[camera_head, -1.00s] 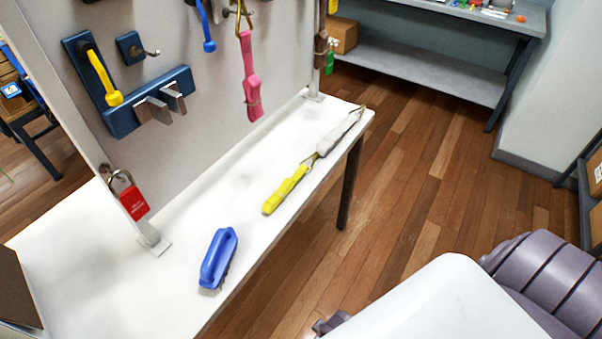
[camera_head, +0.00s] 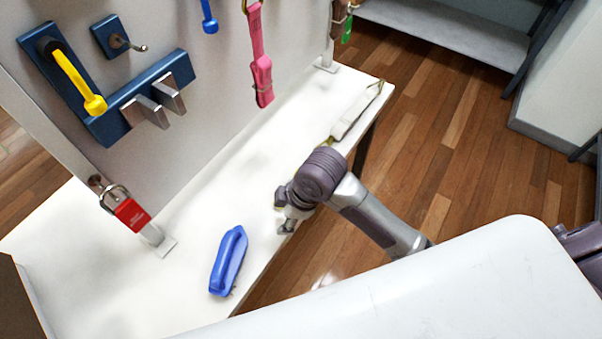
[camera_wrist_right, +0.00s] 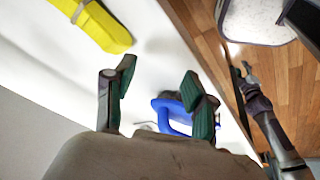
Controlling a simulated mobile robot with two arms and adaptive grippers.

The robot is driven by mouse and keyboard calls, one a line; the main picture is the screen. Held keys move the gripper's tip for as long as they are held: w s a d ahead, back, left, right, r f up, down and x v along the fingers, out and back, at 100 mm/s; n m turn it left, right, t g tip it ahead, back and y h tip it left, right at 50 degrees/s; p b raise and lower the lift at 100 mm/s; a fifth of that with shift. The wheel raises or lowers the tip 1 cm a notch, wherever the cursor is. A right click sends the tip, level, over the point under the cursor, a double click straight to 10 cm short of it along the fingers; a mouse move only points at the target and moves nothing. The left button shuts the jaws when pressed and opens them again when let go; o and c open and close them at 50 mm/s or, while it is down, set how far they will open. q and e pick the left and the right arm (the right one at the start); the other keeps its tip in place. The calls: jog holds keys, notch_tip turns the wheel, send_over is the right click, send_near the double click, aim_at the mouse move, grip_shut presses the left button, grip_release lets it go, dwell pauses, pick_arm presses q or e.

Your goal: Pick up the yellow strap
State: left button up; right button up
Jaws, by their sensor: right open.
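The yellow strap (camera_wrist_right: 97,24) lies on the white bench, at the top left of the right wrist view. In the head view it is almost wholly hidden behind my right arm. My right gripper (camera_head: 284,213) is over the bench's front edge in the head view. In the right wrist view its two fingers (camera_wrist_right: 158,88) are spread and empty, with the strap beyond and to the left of them, apart from them. My left arm shows at the right of the right wrist view, its gripper (camera_wrist_right: 243,77) small and over the floor; its jaws are unclear.
A blue handled tool (camera_head: 228,261) lies on the bench (camera_head: 90,285), left of my right gripper. A white strap (camera_head: 356,111) lies further back. A panel holds a pink strap (camera_head: 262,78), a red padlock (camera_head: 131,214) and a yellow-ended item (camera_head: 76,78).

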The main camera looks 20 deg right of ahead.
jog(key=w+r+n, duration=0.1)
jog(key=w+n, duration=0.1)
jog(key=w+d+r+n+h, duration=0.1)
jog(key=w+n, duration=0.1)
jog(key=w+r+n+g, duration=0.1)
jog(key=w+r+n, duration=0.1)
jog(key=shift+w+d+n, duration=0.15)
jog(key=shift+w+n, duration=0.05)
jog(key=shift+n, duration=0.2)
jog(key=w+d+r+n+g+h, duration=0.1)
jog(key=w+d+r+n+h, duration=0.1)
jog(key=w+d+r+n, duration=0.25)
jog(key=shift+m, duration=0.25)
jog(key=f, duration=0.5)
jog(key=d+f+p, duration=0.1)
jog(key=f, duration=0.1)
jog(key=shift+w+f, duration=0.2)
jog(key=shift+w, duration=0.15)
jog(key=shift+s+f+p, duration=0.2)
jog(key=shift+f+p, duration=0.6)
jog(key=shift+f, duration=1.85)
pick_arm(q)
jog(key=r, duration=0.2)
jog(key=shift+s+a+r, duration=0.15)
jog(key=shift+s+r, duration=0.15)
pick_arm(e)
grip_shut()
